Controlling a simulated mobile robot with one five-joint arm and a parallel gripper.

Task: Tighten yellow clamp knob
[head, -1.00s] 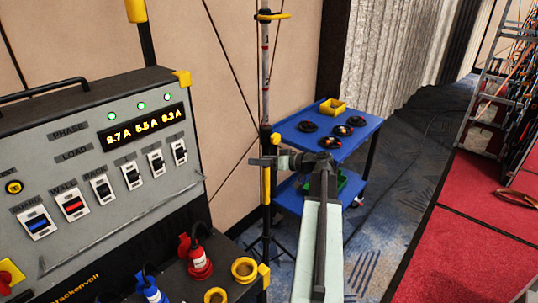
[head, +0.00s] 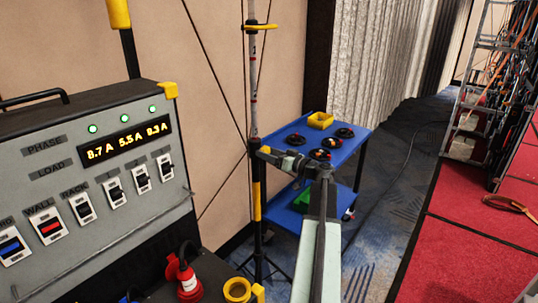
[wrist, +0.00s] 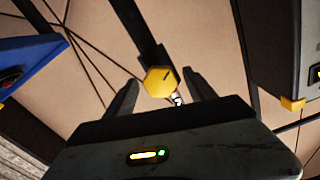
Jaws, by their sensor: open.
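The yellow clamp knob (wrist: 159,81) is a hexagonal head with a dark line on its face, in the middle of the wrist view. My gripper (wrist: 163,84) is open, with one dark finger on each side of the knob. Gaps show at both sides. I cannot tell how deep the knob sits between the fingers. In the head view, my gripper (head: 272,156) reaches to the upright stand pole (head: 253,95), where the small yellow knob (head: 265,149) shows at the pole's joint. The fingers are small and partly hidden there.
A grey power panel (head: 110,215) with switches and a lit display stands close at left. A blue cart (head: 352,140) with dark coiled items and a yellow bin (head: 320,120) stands behind my arm. A red platform (head: 470,235) is at right, with patterned carpet between.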

